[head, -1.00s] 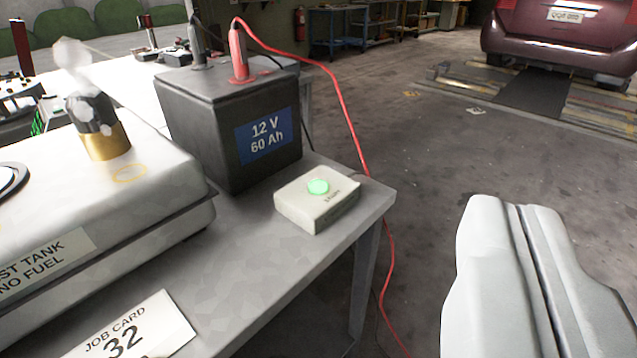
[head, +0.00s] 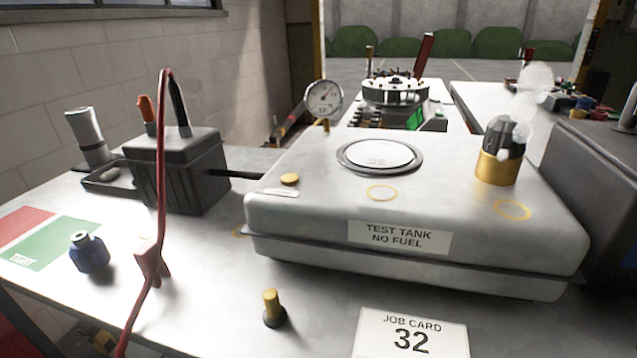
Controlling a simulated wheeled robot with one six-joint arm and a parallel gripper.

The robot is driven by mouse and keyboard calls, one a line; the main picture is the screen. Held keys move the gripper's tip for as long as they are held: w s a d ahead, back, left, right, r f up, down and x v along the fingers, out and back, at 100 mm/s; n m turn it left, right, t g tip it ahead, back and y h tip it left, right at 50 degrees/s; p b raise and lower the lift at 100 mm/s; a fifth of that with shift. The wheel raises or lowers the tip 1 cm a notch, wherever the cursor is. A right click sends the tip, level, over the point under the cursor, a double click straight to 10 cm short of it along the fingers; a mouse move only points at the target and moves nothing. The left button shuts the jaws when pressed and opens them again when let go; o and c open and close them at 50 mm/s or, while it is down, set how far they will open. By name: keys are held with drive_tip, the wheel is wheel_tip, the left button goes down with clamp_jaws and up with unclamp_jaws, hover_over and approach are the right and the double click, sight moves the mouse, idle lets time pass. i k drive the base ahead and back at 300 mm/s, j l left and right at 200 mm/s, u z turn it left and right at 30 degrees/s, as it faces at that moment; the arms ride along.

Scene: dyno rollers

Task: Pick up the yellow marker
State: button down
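A small yellow peg-like piece (head: 271,302) stands upright on a dark round base on the pale table, in front of the test tank's left part. It is the thing in view that best fits the yellow marker, but I cannot tell for certain. The grey tank (head: 470,268), labelled TEST TANK NO FUEL, stands behind it, and the job card 32 (head: 384,345) lies to its right. My gripper is not in view.
A red cable (head: 161,150) runs down past a small red block (head: 150,265). A blue bottle (head: 89,253) and a black battery-like box (head: 183,177) stand at left. Table around the yellow piece is bare.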

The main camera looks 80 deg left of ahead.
sight(275, 316)
drive_tip(key=k+l+u, duration=0.1)
drive_tip(key=k+u, duration=0.2)
drive_tip(key=u, duration=0.15)
drive_tip(key=k+u, duration=0.25)
drive_tip(key=u, duration=0.25)
drive_tip(key=k+j+u, duration=0.1)
drive_tip(key=k, duration=0.35)
drive_tip(key=k+j, duration=0.35)
drive_tip(key=k+u, duration=0.05)
drive_tip(key=k, duration=0.05)
